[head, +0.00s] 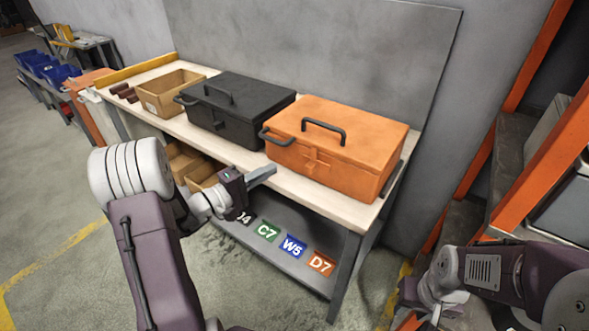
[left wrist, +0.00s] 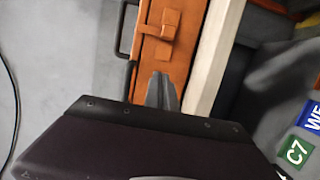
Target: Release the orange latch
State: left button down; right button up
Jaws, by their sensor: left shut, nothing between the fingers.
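An orange toolbox (head: 335,147) with a dark top handle stands at the right end of the workbench, lid closed. Its orange latch (head: 315,161) is on the front face; the latch also shows in the left wrist view (left wrist: 158,30). My left gripper (head: 262,175) is shut and empty in front of the bench, to the left of the latch and apart from it. In the left wrist view the gripper's fingertips (left wrist: 161,80) point toward the orange front face, below the latch in the picture. My right arm shows at the lower right of the head view, but its fingers cannot be made out.
A black toolbox (head: 233,109) stands left of the orange one, then a cardboard box (head: 168,92). The wooden workbench (head: 335,212) has a lower shelf with number labels (head: 293,246). An orange rack (head: 520,150) stands at the right. Open floor lies in front.

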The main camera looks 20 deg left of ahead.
aim_at(311, 168)
pick_arm(q)
jog(key=x, duration=0.5)
jog(key=shift+w+d, duration=0.15)
jog(key=shift+d, duration=0.2)
jog(key=shift+s+d, duration=0.25)
jog(key=shift+d, duration=0.3)
jog(key=shift+s+d, duration=0.3)
jog(key=shift+d, duration=0.25)
jog(key=shift+s+d, duration=0.2)
jog(key=shift+d, duration=0.3)
